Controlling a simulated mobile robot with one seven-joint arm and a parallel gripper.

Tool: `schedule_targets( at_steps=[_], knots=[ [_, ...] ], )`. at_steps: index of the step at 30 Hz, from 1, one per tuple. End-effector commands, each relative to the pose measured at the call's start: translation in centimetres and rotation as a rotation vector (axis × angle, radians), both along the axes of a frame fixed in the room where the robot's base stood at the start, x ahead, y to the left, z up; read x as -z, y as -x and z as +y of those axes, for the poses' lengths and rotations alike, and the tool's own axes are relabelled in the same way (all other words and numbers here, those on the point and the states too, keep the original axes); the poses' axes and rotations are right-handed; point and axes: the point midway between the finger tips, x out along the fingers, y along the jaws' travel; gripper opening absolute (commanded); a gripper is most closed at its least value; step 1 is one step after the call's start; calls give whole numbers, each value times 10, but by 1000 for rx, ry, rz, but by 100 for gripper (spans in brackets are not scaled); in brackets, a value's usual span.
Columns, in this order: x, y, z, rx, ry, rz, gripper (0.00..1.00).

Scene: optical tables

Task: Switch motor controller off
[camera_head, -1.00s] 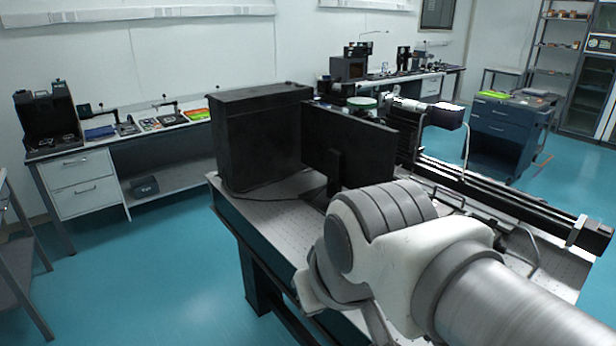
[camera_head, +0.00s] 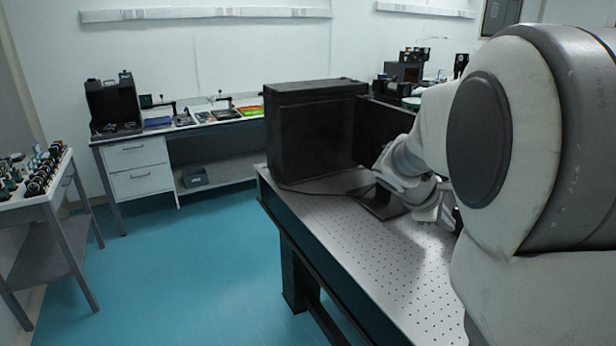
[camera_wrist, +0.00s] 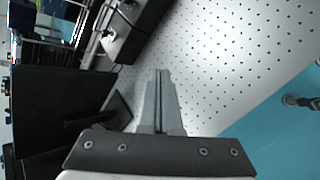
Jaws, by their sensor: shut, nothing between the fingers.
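My gripper (camera_wrist: 161,76) is shut and empty, with its two fingers together over the perforated table top. In the head view my arm reaches in from the right, and its wrist end is beside the monitor, low over the table. A dark box (camera_wrist: 138,28) lies on the table beyond the fingertips in the wrist view, apart from them. It may be the motor controller; I cannot make out a switch on it. My arm hides that part of the table in the head view.
The optical table (camera_head: 340,235) carries a large black case (camera_head: 315,130) and a black monitor (camera_head: 380,130), which also fills the left of the wrist view (camera_wrist: 50,105). A side bench (camera_head: 140,155) stands at the back and a small cart (camera_head: 45,215) at left. The blue floor between is clear.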

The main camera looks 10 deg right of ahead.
Motion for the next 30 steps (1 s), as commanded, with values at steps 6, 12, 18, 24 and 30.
schedule_targets(
  at_steps=[6,12,18,24,30],
  knots=[
    [39,-53,-63,-190,287,282,0],
    [70,-97,-102,-368,518,542,0],
    [90,-125,-121,-488,657,716,0],
    [95,-134,-124,-524,698,769,0],
    [95,-134,-124,-523,697,767,0]
  ],
)
